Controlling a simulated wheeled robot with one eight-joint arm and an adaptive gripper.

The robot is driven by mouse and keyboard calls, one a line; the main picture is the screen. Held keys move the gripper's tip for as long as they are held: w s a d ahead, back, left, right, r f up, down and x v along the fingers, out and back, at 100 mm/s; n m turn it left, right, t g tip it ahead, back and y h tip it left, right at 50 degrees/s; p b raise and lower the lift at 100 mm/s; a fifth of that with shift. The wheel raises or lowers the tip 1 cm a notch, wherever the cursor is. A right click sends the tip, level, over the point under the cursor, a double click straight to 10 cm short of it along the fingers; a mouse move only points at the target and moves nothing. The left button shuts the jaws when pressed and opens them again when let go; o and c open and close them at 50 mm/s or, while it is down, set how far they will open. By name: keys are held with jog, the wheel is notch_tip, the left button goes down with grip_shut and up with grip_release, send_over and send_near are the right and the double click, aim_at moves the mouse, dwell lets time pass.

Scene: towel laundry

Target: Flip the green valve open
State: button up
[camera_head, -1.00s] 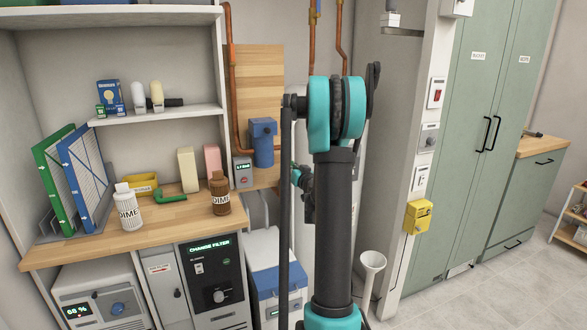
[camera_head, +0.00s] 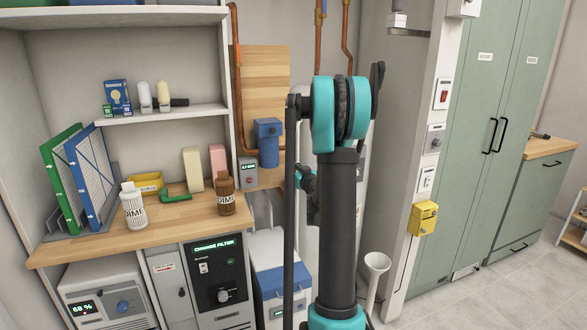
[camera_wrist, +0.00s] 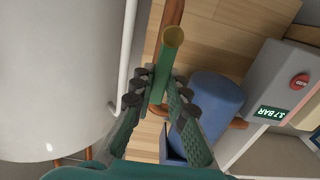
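In the wrist view a green bar-like valve handle (camera_wrist: 163,68) with a brass-coloured end stands in front of a copper pipe and wooden board. My gripper (camera_wrist: 160,88) has its green fingers on either side of this handle, spread apart. The handle lies between the fingertips; I cannot tell whether either finger touches it. In the head view my arm hides the valve and most of the gripper.
A blue filter housing (camera_wrist: 215,92) is close by the right finger, with a grey pressure display box (camera_wrist: 275,85) beyond it. A large pale tank (camera_wrist: 60,70) fills the left. The bench (camera_head: 120,240) holds bottles and a loose green elbow pipe (camera_head: 177,197).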

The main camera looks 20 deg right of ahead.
jog(key=o, duration=0.4)
jog(key=shift+c, duration=0.2)
jog(key=s, duration=1.2)
jog(key=shift+d, duration=0.2)
jog(key=shift+s, duration=0.1)
